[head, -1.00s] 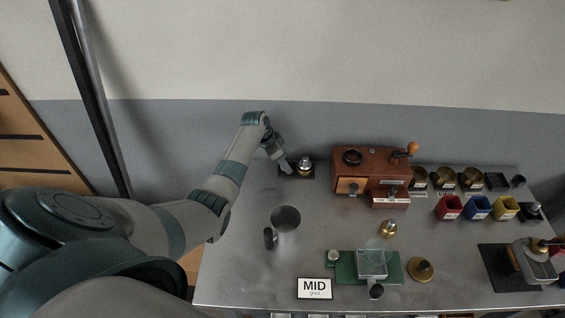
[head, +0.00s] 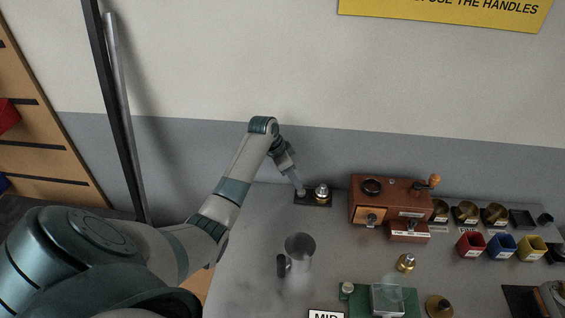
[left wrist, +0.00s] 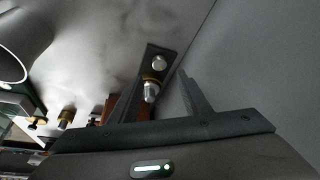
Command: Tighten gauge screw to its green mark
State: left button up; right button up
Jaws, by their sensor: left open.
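A dark plate (head: 312,203) lies at the back of the steel table, with a silver knob on a brass collar (head: 322,191) at its right end. In the left wrist view the plate (left wrist: 168,51) carries two silver knobs, a farther one (left wrist: 159,62) and a nearer one (left wrist: 151,91). I cannot tell which is the gauge screw, and no green mark is visible. My left gripper (head: 300,190) points down at the plate's left end in the head view. In the left wrist view its fingers (left wrist: 162,76) are apart with the knobs between them in the picture; contact is unclear.
A brown wooden grinder (head: 390,199) stands right of the plate, with brass cups and coloured bins beyond. A metal jug (head: 300,246) stands in front. A brass weight (head: 406,263) and a green mat (head: 354,294) are nearer. The wall is close behind the plate.

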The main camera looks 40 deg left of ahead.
pick_arm(q)
jog(key=b+v, duration=0.2)
jog(key=v, duration=0.7)
jog(key=shift+r, duration=0.1)
